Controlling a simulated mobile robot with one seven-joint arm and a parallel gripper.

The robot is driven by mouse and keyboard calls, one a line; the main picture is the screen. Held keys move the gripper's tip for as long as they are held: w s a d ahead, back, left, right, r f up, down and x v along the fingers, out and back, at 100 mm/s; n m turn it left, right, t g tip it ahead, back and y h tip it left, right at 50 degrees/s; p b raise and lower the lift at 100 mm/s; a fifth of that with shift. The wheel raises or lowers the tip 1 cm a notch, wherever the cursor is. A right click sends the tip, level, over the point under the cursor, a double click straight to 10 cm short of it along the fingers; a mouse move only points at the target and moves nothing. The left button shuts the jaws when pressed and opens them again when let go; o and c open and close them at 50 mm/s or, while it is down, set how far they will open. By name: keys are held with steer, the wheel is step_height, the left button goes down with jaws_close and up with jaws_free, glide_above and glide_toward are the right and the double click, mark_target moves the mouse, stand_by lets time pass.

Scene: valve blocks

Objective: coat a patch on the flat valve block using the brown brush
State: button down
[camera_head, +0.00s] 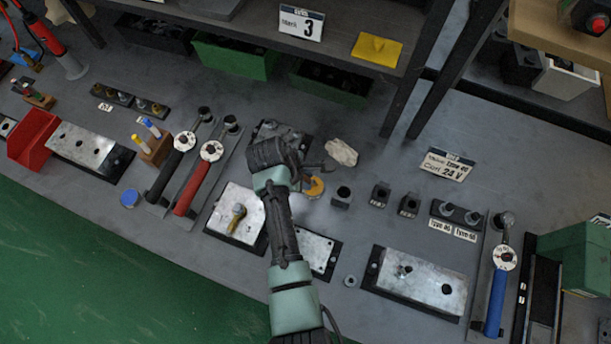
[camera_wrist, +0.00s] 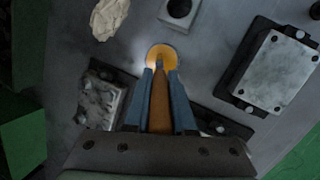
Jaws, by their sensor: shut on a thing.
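My gripper (camera_wrist: 160,82) is shut on the brown brush (camera_wrist: 160,108), with the brown handle between the two blue-grey fingers. The brush's tip end points at a round yellow dish (camera_wrist: 162,57); I cannot tell whether it touches. In the head view my gripper (camera_head: 305,168) is over the bench beside the same yellow dish (camera_head: 314,187), and the brush is mostly hidden. The flat valve block (camera_head: 320,252) is a pale plate on a black base, partly covered by my arm. It also shows at the right of the wrist view (camera_wrist: 275,72), apart from the gripper.
A crumpled pale rag (camera_head: 341,152) and a dark square socket (camera_head: 342,197) lie near the dish. A block with a brass fitting (camera_head: 238,213) stands left of my arm, and a rough metal block (camera_wrist: 98,100) left of the gripper in the wrist view. A holed block (camera_head: 420,280) lies right.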

steer(key=shift+s, duration=0.1)
stand_by(0.4)
step_height(320, 180, up, 7)
steer(key=p, duration=0.7)
steer(key=shift+p, duration=0.3)
stand_by(0.6)
steer(key=shift+w+d+r+m+b, duration=0.4)
steer(key=shift+m+b, duration=0.3)
steer(key=shift+m, duration=0.3)
steer(key=s+d+r+m+g+b, duration=0.1)
steer(key=s+m+g+b, duration=0.4)
steer(key=m, duration=1)
steer(key=s+b, duration=0.1)
steer(key=s, duration=0.2)
steer(key=shift+s+r, duration=0.25)
steer(key=shift+d, duration=0.1)
